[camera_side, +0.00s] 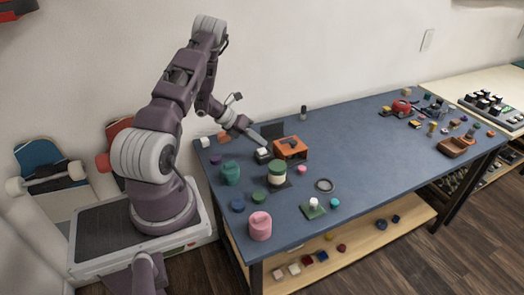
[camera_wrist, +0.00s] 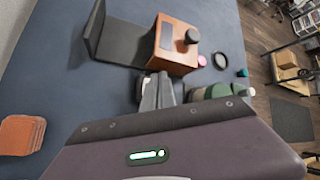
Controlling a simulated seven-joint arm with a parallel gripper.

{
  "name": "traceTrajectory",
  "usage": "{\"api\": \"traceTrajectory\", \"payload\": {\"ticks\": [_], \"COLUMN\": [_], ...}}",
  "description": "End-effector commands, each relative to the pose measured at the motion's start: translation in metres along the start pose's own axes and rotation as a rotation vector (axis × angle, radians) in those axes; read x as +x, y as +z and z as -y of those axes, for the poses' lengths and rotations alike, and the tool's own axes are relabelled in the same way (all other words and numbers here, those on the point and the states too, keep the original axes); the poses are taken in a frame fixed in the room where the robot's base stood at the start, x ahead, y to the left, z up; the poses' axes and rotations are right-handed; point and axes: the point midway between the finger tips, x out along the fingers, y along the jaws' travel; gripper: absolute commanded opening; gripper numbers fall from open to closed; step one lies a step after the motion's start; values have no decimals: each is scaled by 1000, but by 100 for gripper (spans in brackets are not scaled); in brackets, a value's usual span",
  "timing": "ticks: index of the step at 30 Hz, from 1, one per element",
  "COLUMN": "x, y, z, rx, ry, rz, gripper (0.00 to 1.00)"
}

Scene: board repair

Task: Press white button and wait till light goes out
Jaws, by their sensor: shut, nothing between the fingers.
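Another white knob on a green base (camera_side: 314,205) stands near the front edge. I cannot make out a lit lamp.
A dark panel (camera_wrist: 125,40) stands beside the orange box. A green-and-cream jar (camera_side: 277,172), a teal pot (camera_side: 230,173) and a pink pot (camera_side: 260,226) stand nearby. An orange-brown stack (camera_wrist: 20,134) lies at lower left in the wrist view. The table's middle (camera_side: 360,150) is clear.

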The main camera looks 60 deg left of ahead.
Motion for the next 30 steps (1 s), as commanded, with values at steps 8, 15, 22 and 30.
{"api": "traceTrajectory", "payload": {"ticks": [8,15,22,30], "x": [0,0,1,6], "y": [0,0,-1,-4], "z": [0,0,-1,-4], "rx": [0,0,0,0], "ry": [0,0,0,0], "rz": [0,0,0,0], "gripper": [0,0,0,0]}}
